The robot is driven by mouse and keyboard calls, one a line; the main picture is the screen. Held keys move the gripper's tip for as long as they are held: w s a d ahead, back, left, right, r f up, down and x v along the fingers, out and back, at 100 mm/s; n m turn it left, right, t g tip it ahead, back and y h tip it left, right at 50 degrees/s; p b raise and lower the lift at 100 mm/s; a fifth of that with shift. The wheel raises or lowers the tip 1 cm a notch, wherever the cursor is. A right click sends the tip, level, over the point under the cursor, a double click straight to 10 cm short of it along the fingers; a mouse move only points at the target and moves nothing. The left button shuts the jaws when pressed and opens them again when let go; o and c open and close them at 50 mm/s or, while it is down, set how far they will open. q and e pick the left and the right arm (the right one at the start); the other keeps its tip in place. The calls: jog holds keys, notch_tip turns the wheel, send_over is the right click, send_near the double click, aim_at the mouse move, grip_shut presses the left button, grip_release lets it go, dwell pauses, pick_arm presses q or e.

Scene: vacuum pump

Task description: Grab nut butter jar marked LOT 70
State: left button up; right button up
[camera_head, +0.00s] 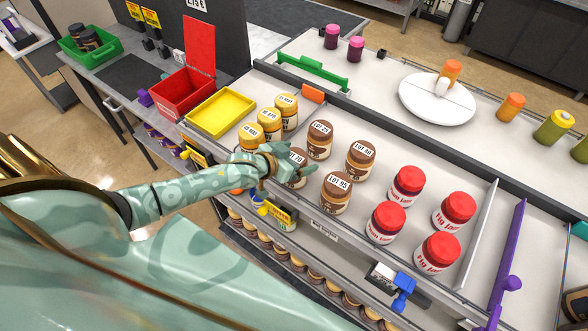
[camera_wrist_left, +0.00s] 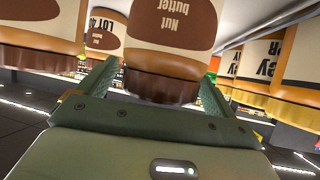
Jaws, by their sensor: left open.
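The nut butter jar with a partly hidden label ending in 70 (camera_head: 299,157) stands at the front left of the brown-lidded jars in the head view. My left gripper (camera_head: 289,168) is at this jar and covers part of it. In the left wrist view, a nut butter jar (camera_wrist_left: 172,45) appears upside down, its brown lid between the two spread fingers of my left gripper (camera_wrist_left: 155,82). The fingers are open; whether they touch the jar cannot be told. My right gripper is not in view.
Other nut butter jars stand close by: LOT 25 (camera_head: 320,139), LOT 40 (camera_head: 360,160) and LOT 55 (camera_head: 336,193). Yellow-lidded jars (camera_head: 269,124) stand behind to the left. Red-lidded jam jars (camera_head: 387,222) stand to the right. A yellow tray (camera_head: 220,112) lies at the left.

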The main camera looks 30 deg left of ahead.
pick_arm(q)
jog(key=shift+w+d+f, duration=0.15)
jog(key=shift+w+f, duration=0.15)
jog(key=shift+w, duration=0.15)
jog(key=shift+s+r, duration=0.1)
jog(key=shift+c, duration=1)
jog(key=c, duration=1.1)
